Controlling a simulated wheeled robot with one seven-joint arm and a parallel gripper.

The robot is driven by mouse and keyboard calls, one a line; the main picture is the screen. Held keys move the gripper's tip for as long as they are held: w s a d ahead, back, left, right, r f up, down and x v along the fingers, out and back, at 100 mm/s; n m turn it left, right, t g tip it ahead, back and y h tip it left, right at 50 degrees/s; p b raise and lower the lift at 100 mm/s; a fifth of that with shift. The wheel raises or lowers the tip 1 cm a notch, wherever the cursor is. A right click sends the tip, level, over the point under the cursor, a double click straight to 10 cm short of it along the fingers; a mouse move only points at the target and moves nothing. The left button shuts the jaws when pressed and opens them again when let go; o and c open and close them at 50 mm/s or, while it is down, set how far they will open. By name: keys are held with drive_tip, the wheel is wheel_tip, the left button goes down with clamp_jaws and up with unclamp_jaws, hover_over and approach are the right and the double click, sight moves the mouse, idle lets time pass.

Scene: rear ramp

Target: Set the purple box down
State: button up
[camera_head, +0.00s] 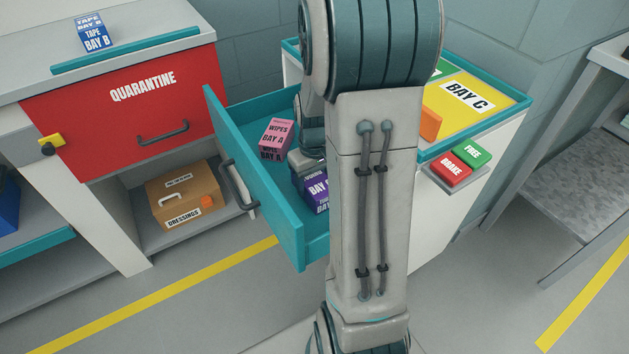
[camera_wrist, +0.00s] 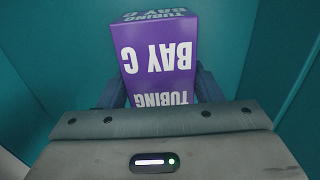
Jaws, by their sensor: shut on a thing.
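The purple box (camera_head: 314,190), marked TUBING BAY C, is inside the open teal drawer (camera_head: 254,170). In the head view my arm covers part of it. In the wrist view the purple box (camera_wrist: 158,62) stands between the two fingers of my gripper (camera_wrist: 158,88), which is shut on it. Teal drawer walls surround it there. I cannot tell whether the box touches the drawer floor. The yellow BAY C area (camera_head: 462,100) is on the cart top at the right.
A pink WIPES BAY A box (camera_head: 276,138) sits in the drawer, left of the purple box. An orange block (camera_head: 430,124) lies on the cart top. A red QUARANTINE drawer (camera_head: 120,110) is shut at the left, with a blue TAPE box (camera_head: 95,33) above it.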

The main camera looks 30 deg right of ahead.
sight(314, 179)
drive_tip(key=o, duration=0.7)
drive_tip(key=shift+f, duration=0.15)
drive_tip(key=o, duration=0.4)
wheel_tip(314, 179, up, 12)
drive_tip(key=p, duration=0.3)
drive_tip(key=shift+r, duration=0.2)
